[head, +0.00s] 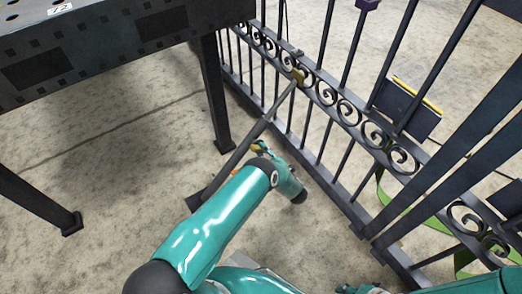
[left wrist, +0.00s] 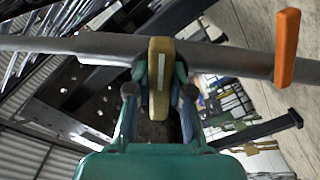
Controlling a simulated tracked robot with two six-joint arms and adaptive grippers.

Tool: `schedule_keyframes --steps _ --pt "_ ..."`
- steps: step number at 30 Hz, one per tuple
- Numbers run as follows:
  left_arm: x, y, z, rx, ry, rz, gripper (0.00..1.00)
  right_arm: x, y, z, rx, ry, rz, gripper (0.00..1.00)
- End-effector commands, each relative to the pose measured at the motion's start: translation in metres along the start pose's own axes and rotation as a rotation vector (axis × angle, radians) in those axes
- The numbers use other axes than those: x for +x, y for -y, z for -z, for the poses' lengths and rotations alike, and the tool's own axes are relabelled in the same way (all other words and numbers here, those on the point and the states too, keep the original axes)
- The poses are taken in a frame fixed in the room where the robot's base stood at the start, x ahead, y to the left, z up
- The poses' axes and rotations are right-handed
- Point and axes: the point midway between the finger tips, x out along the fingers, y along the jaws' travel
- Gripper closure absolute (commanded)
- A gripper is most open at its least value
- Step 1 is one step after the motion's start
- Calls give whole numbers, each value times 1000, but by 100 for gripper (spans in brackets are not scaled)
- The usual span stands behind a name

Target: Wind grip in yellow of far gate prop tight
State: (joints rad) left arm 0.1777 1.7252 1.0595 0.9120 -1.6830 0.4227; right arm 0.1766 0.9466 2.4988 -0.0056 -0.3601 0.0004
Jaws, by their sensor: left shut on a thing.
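The far gate prop (head: 238,152) is a long grey bar. It slants from a brass-coloured bracket (head: 298,77) on the dark scroll gate (head: 325,95) down to a foot on the floor. The yellow grip (left wrist: 160,75) sits around the bar in the left wrist view. My left gripper (left wrist: 158,95) is shut on this grip, with its fingers on both sides. In the head view my left gripper (head: 264,150) is at the bar's middle and partly hides the grip. An orange tab (left wrist: 287,47) stands out from the bar, to the right of the grip.
A dark perforated steel table (head: 110,45) stands at the upper left, its leg (head: 214,95) close to the prop. A green strap (head: 415,215) lies beyond the gate at the right. Bare concrete floor (head: 110,180) is clear at the left.

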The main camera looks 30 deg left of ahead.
Motion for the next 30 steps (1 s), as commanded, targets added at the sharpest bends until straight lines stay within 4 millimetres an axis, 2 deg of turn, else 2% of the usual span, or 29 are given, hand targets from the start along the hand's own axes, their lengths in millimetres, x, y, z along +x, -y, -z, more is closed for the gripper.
schedule_keyframes --steps 6,15,30 --pt "-1 1 0 -195 1 3 100 1 0 0 0 0 0 60" --pt "-1 2 0 -399 0 5 100 1 0 0 0 0 0 60" --pt "-1 3 0 -497 -1 7 100 1 0 0 0 0 0 60"
